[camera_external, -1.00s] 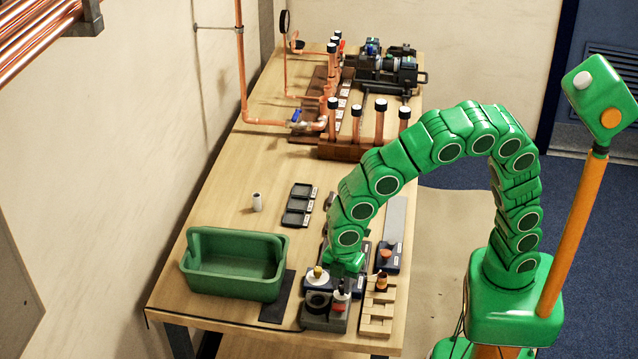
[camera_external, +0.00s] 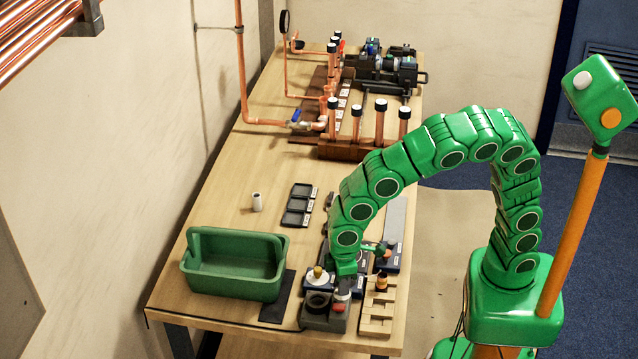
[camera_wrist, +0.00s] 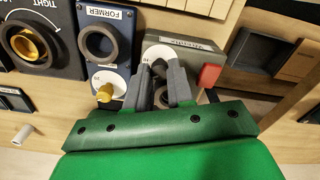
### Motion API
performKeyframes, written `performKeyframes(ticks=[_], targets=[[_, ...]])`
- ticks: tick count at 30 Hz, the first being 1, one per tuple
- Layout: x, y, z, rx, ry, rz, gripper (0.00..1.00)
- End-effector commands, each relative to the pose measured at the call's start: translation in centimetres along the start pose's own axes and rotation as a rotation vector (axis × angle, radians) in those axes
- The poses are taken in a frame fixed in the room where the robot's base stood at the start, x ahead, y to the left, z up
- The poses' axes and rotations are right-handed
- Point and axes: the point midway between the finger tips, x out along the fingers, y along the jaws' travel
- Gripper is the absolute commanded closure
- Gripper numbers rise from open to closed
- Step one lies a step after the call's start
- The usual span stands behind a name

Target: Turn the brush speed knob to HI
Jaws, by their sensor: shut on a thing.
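The likely brush speed knob (camera_wrist: 159,68) is a small dark knob on a white dial (camera_wrist: 158,53), set on a grey unit (camera_wrist: 205,58) with an upside-down label I cannot read. My gripper (camera_wrist: 159,74) has its two grey fingers around the knob, one on each side, shut on it. The fingers hide part of the dial, and I cannot make out a HI mark or the pointer. In the external view the grey unit (camera_external: 318,316) sits at the near end of the bench, and my gripper (camera_external: 345,272) is low over that area, its fingers mostly hidden.
A red block (camera_wrist: 210,75) is close to the right finger. A blue FORMER panel (camera_wrist: 107,40) with a dark ring and a brass knob (camera_wrist: 104,93) is at the left. A green tote (camera_external: 235,280) stands left of the units, and a wooden rack (camera_external: 377,312) stands right.

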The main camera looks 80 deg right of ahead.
Motion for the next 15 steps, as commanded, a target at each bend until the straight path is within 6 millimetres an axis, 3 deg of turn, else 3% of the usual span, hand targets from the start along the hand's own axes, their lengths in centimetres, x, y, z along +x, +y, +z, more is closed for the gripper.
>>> performKeyframes(ticks=[15], targets=[[0.00,0.00,0.07,0.377,-0.002,0.000,1.00]])
